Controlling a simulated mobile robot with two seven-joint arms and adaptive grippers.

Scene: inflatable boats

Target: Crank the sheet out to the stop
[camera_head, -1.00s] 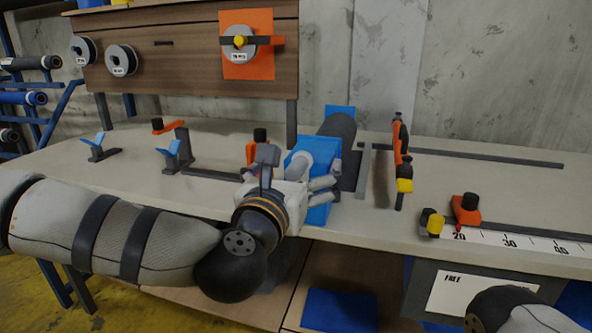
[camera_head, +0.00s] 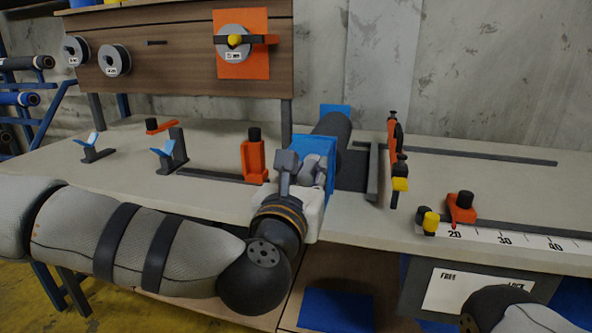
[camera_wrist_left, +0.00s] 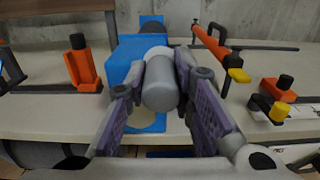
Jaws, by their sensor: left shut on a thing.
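A blue crank box (camera_head: 327,150) stands at the table's front edge, with a grey cylindrical crank handle (camera_wrist_left: 160,84) on its near side. My left gripper (camera_wrist_left: 160,98) is shut on this handle, one purple-padded finger on each side. In the head view, my left gripper (camera_head: 312,172) is partly hidden by its own wrist. A dark roll of sheet (camera_head: 334,130) lies behind the box. An orange pointer block with a black knob (camera_head: 461,207) sits on the white scale (camera_head: 510,240), near 20. My right gripper is out of view; only part of my right arm shows at lower right.
An orange-handled bar with a yellow end (camera_head: 396,160) stands right of the roll. An orange block with a black knob (camera_head: 254,158) is left of the box. A yellow knob (camera_head: 431,222) is beside the scale. A FREE/LOCK panel (camera_head: 480,290) is below. The right tabletop has free room.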

